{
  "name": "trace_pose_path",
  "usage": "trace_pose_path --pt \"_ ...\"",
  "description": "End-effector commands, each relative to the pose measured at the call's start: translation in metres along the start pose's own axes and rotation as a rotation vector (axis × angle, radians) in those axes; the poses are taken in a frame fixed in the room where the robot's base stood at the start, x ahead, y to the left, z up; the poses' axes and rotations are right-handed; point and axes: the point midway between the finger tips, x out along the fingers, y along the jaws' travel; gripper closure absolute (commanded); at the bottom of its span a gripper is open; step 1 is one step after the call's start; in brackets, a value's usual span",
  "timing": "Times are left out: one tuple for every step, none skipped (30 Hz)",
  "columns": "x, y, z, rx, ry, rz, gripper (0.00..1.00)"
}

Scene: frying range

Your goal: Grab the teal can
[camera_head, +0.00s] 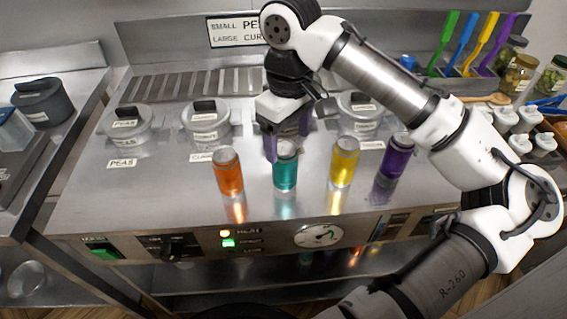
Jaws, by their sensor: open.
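The teal can (285,168) stands upright on the steel range top, in a row near the front edge, between an orange can (229,172) on its left and a yellow can (343,163) on its right. My gripper (286,148) points down just behind the teal can, with its jaws open. One finger shows to the left of the can's top and the other is behind its right side. The can partly hides the space between the fingers, so I cannot tell whether they touch it.
A purple can (397,157) stands farther right, below my arm. Lidded grey pots (205,127) sit behind the row. A rack of coloured-handled tools (466,60) and jars (519,74) stand at the back right. Controls and a dial (318,236) line the front panel.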

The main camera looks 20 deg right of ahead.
Motion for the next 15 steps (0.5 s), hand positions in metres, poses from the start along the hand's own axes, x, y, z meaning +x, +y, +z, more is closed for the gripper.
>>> trace_pose_path --pt "0.007 0.000 0.000 0.000 -0.002 0.000 0.27" --pt "0.012 0.000 0.000 0.000 -0.001 -0.001 0.27" --pt "0.016 0.000 0.000 0.000 -0.001 -0.001 0.27" --pt "0.019 0.000 0.000 -0.001 0.000 0.000 0.27" --pt "0.021 0.000 0.000 -0.001 0.000 0.001 0.27" --pt "0.023 0.000 0.000 -0.001 0.001 0.001 0.27" --pt "0.025 0.000 -0.001 -0.001 0.001 0.001 0.27" --pt "0.026 0.000 -0.001 -0.001 0.001 0.001 0.27" --pt "0.028 -0.001 -0.001 -0.001 0.000 0.000 0.27" --pt "0.031 -0.001 -0.001 -0.001 0.000 0.000 0.27" --pt "0.035 -0.002 -0.002 -0.001 -0.001 0.000 0.27" --pt "0.040 -0.002 -0.002 -0.002 -0.001 0.001 0.27" --pt "0.044 -0.003 -0.003 -0.002 -0.001 0.000 0.27" --pt "0.049 -0.003 -0.004 -0.002 -0.002 0.000 0.27" --pt "0.054 -0.004 -0.005 -0.002 0.000 0.000 0.27"
